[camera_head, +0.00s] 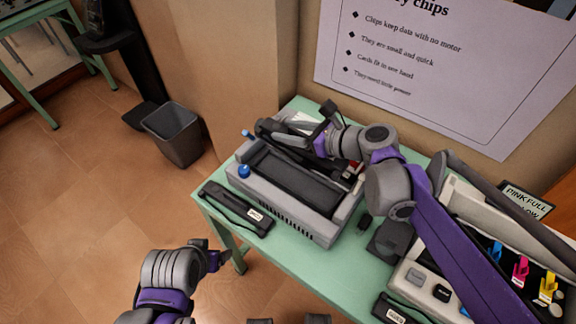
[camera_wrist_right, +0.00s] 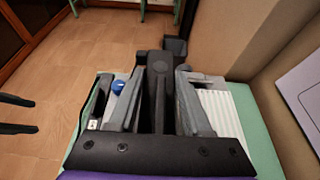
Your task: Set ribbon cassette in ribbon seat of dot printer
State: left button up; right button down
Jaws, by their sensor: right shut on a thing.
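The grey dot printer (camera_head: 290,218) stands on the green table, with a dark recessed top and a blue knob (camera_head: 243,171). A black cassette with a white label (camera_head: 226,203) lies on the table along the printer's left side; it also shows in the right wrist view (camera_wrist_right: 93,112). My right gripper (camera_head: 272,130) reaches over the printer's back left and is shut on a dark part (camera_wrist_right: 158,85). The arm and fingers hide much of this part, and I cannot tell whether it is a cassette. My left gripper (camera_head: 224,257) is beside the table, apart from everything, its two fingers spread in the wrist view.
Another black labelled piece (camera_head: 392,312) lies at the table's front. An open pale machine (camera_head: 410,270) with blue, pink and yellow tabs stands at the right. A grey bin (camera_head: 173,135) is on the floor. A wall with a poster (camera_head: 450,70) rises behind the table.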

jog(key=shift+f+b, duration=0.7)
jog(key=shift+f, duration=4.15)
jog(key=shift+s+f, duration=0.1)
jog(key=shift+f, duration=0.05)
jog(key=shift+f+b, duration=0.5)
jog(key=shift+c, duration=1.7)
grip_release()
jog(key=shift+r, duration=0.1)
